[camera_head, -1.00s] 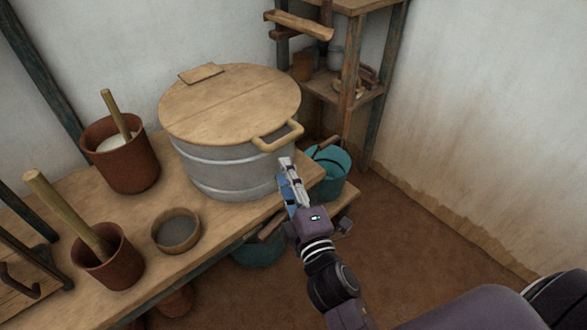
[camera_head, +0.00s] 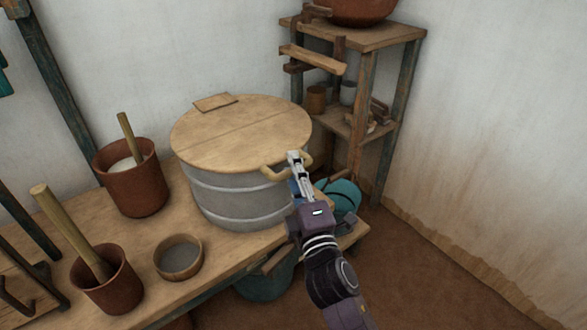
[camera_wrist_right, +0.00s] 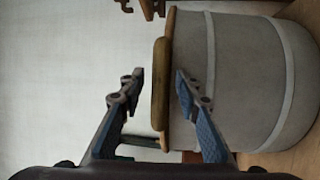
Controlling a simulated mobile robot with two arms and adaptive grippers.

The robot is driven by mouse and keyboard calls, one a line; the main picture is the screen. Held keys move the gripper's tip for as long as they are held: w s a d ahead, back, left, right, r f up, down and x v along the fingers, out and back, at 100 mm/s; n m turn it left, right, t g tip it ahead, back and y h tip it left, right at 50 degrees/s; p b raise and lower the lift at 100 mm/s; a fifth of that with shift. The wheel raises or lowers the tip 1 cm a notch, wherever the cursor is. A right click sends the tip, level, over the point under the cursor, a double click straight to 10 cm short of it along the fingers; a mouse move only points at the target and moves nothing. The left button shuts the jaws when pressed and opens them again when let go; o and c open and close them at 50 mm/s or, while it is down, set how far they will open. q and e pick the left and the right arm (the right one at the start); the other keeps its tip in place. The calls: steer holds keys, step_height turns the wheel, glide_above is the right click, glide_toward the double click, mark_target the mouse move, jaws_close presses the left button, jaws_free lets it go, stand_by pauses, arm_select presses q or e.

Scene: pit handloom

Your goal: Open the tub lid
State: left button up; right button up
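The grey metal tub (camera_head: 235,200) stands on the wooden bench with its round wooden lid (camera_head: 235,130) lying on top, closed. A tan loop handle (camera_head: 270,172) sticks out from the lid's front right edge. My right gripper (camera_head: 294,158) is at this handle and hides part of it. In the right wrist view my right gripper (camera_wrist_right: 157,88) is open, one finger on each side of the handle (camera_wrist_right: 159,95). The picture is turned there, with the tub (camera_wrist_right: 225,80) on the right. I cannot tell whether a finger touches the handle. My left gripper is out of view.
Two brown pots with sticks (camera_head: 137,190) (camera_head: 110,285) and a small bowl (camera_head: 178,258) stand on the bench (camera_head: 215,250) left of the tub. A wooden shelf (camera_head: 370,38) stands behind. A teal container (camera_head: 342,195) is low, right of the tub.

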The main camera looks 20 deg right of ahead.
jaws_close()
stand_by(0.3)
steer(key=shift+r, duration=0.2)
